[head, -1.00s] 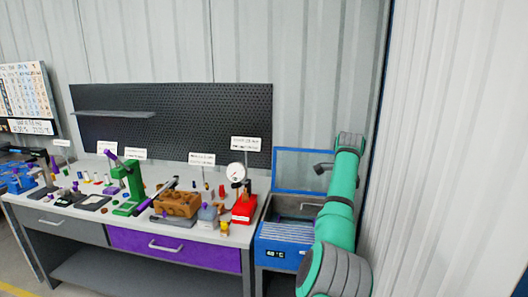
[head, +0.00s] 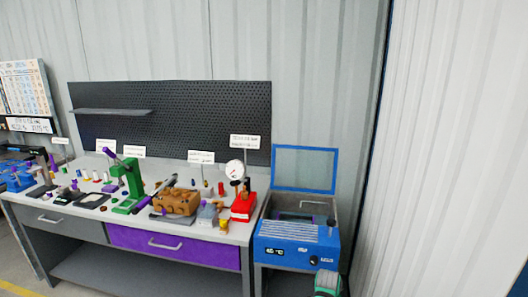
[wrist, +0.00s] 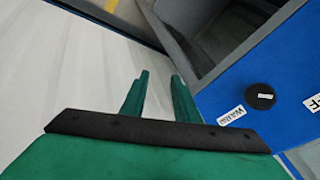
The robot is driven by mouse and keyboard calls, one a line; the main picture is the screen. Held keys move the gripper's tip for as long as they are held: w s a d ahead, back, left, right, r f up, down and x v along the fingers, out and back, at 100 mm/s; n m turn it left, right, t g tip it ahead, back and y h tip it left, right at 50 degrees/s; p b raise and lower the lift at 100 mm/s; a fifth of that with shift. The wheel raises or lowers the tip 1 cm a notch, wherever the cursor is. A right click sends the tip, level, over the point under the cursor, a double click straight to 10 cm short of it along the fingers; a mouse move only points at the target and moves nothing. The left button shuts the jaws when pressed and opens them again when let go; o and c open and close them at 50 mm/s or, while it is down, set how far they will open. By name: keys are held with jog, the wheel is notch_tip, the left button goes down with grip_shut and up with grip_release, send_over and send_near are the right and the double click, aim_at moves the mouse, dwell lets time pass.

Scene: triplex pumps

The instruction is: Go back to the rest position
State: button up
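My gripper (wrist: 160,74) shows in the wrist view with its two green fingers apart and nothing between them. It hangs beside the front of the blue heated bath (wrist: 283,60), whose black knob shows at the right. In the head view only a green and grey piece of my arm shows at the bottom edge, in front of the bath (head: 290,250). My gripper is not visible in the head view. The bath's glass lid (head: 305,168) stands open and a basket sits in its tank.
The workbench (head: 75,228) left of the bath holds a green press (head: 128,185), a brown pump block (head: 177,201) and a red dial gauge stand (head: 243,206). A ribbed wall (head: 440,150) stands close on the right.

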jog(key=s+a+f+n+t, duration=0.1)
jog(key=s+a+f+n, duration=0.15)
jog(key=s+f, duration=0.5)
jog(key=s+a+f+n+t, duration=0.1)
jog(key=s+a+f+n, duration=0.15)
jog(key=s+f, duration=0.45)
jog(key=s+a+r+n+t, duration=0.15)
jog(key=s+a, duration=0.25)
jog(key=s, duration=0.4)
jog(key=s+a+n+t+y, duration=0.15)
jog(key=s+a, duration=0.25)
jog(key=s, duration=0.5)
jog(key=s+a+r+n+t+h, duration=0.15)
jog(key=s+a, duration=0.25)
jog(key=s, duration=0.4)
jog(key=s+a+r+n+t+y, duration=0.1)
jog(key=s+a+r, duration=0.4)
jog(key=s+r, duration=0.5)
jog(key=s+a+r+n+t+y, duration=0.2)
jog(key=s+a+r+n, duration=0.2)
jog(key=s+r, duration=0.7)
notch_tip(320, 180, up, 3)
jog(key=shift+s+a+n, duration=0.25)
jog(key=shift+a+n, duration=0.1)
jog(key=shift+a, duration=0.05)
jog(key=shift+w, duration=0.1)
